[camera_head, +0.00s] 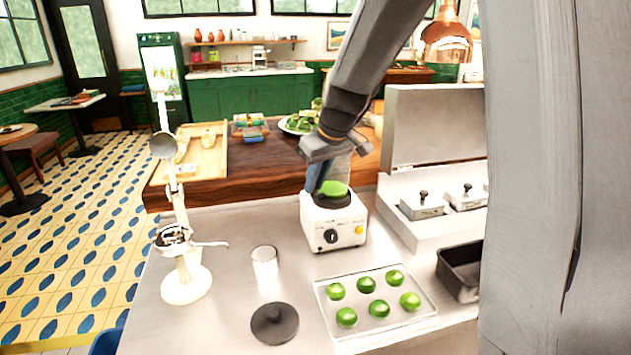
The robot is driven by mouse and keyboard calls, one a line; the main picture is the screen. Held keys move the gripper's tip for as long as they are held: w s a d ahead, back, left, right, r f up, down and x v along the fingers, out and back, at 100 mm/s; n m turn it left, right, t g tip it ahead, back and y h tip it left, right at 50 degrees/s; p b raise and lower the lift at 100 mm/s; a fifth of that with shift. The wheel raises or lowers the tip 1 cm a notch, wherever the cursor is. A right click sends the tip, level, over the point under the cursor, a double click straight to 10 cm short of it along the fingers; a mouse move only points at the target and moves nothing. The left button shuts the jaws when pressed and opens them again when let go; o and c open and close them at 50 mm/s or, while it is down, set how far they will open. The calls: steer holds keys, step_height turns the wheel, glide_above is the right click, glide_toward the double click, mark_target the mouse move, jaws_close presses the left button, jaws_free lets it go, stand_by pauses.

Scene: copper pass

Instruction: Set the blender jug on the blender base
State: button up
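The white blender base (318,238) stands on the steel counter, with a black dial and a yellow button on its front. The clear blender jug (343,168), with green contents low inside, is upright over the base's dark collar. It looks seated or very nearly so, but I cannot tell whether any gap is left. My gripper (326,178) reaches down from above at the jug, with one dark finger showing against its left part. The other finger is hidden, so its grip on the jug is unclear.
A dark round lid (275,323) and a clear glass (264,262) lie before the base. A tray (325,300) of several limes is at front right. A white citrus press (186,280) stands left. A hinged steel unit (440,232) and black pan (462,270) are right.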

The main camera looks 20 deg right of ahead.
stand_by(0.3)
steer(key=p+v, duration=0.6)
steer(key=v, duration=0.5)
steer(key=shift+s+p, duration=0.1)
steer(key=shift+p, duration=0.25)
stand_by(0.3)
steer(key=s+f+m+g+b, duration=0.1)
steer(key=s+f+b, duration=0.2)
steer(key=s+f, duration=0.3)
steer(key=s+f+m+h+b, duration=0.1)
steer(key=s+f+b, duration=0.3)
steer(key=f, duration=0.5)
steer(key=s+f+m+g+b, duration=0.1)
steer(key=s+f+m+b, duration=0.1)
steer(key=s+f, duration=0.6)
steer(key=shift+s+a+f+g+h+b, duration=0.2)
steer(key=shift+s+a+g+h+b, duration=0.15)
steer(key=shift+s+b, duration=0.25)
steer(key=shift+s+f+m, duration=0.2)
steer(key=shift+s+m, duration=0.1)
